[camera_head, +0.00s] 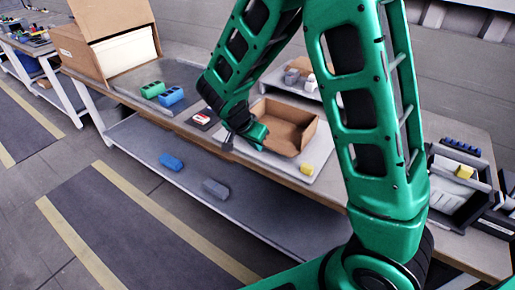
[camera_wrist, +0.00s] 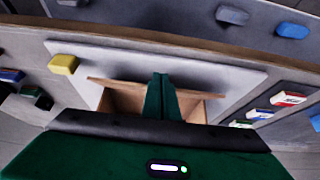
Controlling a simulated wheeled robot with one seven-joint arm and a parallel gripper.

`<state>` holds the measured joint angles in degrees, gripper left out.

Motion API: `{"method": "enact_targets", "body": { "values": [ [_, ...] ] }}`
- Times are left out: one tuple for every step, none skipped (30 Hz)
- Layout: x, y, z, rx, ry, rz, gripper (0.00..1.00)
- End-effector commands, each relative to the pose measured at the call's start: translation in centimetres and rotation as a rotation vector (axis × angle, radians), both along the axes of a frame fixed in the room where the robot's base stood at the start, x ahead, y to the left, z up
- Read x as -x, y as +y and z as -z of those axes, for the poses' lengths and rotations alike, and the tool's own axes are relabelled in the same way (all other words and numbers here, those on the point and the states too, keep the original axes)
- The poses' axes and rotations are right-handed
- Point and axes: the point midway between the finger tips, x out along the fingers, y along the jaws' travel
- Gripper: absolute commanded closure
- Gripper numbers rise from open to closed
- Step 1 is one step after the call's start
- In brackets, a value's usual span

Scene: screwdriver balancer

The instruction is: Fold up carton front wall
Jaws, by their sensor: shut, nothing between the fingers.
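The open brown carton (camera_head: 290,112) stands on a pale board on the workbench, with its back and right walls upright in the head view. My green gripper (camera_head: 259,132) is at the carton's near left side and hides part of it. In the wrist view, my shut, empty fingers (camera_wrist: 161,78) reach across a thin brown strip (camera_wrist: 112,84) of the carton, which looks like the edge of its front wall. Parts of the carton show on both sides of the fingers. I cannot tell the front wall's exact angle or whether the fingers touch it.
A yellow block (camera_head: 306,168) sits on the pale board (camera_wrist: 225,82) beside the carton. A red-and-white item (camera_head: 201,118), green blocks (camera_head: 152,90) and blue blocks (camera_head: 171,95) lie left. A large box (camera_head: 80,50) stands far left; a dark bin (camera_head: 447,196) stands right. Blocks lie on the lower shelf.

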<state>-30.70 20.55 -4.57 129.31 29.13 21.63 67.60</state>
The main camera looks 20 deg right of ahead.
Motion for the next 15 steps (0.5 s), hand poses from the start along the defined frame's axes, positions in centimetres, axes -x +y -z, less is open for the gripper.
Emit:
{"method": "enact_targets", "body": {
  "values": [
    [-0.1, -0.1, -0.1, -0.001, -0.001, 0.002, 1.00],
    [-0.1, -0.2, -0.2, -0.001, -0.001, 0.002, 1.00],
    [-0.2, -0.3, -0.4, -0.001, -0.001, 0.003, 1.00],
    [-0.2, -0.3, -0.5, 0.000, 0.000, 0.003, 1.00],
    [-0.3, -0.4, -0.6, 0.000, 0.000, 0.003, 1.00],
    [-0.3, -0.5, -0.7, 0.001, -0.001, 0.002, 1.00],
    [-0.4, -0.6, -0.8, 0.001, -0.001, 0.002, 1.00],
    [-0.4, -0.6, -0.9, 0.000, -0.001, 0.002, 1.00],
    [-0.5, -0.7, -1.0, 0.000, -0.001, 0.002, 1.00],
    [-0.6, -0.8, -1.1, 0.000, -0.001, 0.002, 1.00],
    [-0.6, -0.8, -1.2, 0.000, -0.002, 0.001, 1.00],
    [-0.7, -0.9, -1.4, 0.000, -0.002, 0.001, 1.00],
    [-0.7, -0.9, -1.4, 0.000, -0.002, 0.001, 1.00],
    [-0.7, -0.9, -1.5, 0.000, -0.002, 0.001, 1.00],
    [-0.7, -1.0, -1.5, 0.000, -0.002, 0.001, 1.00]
  ]
}}
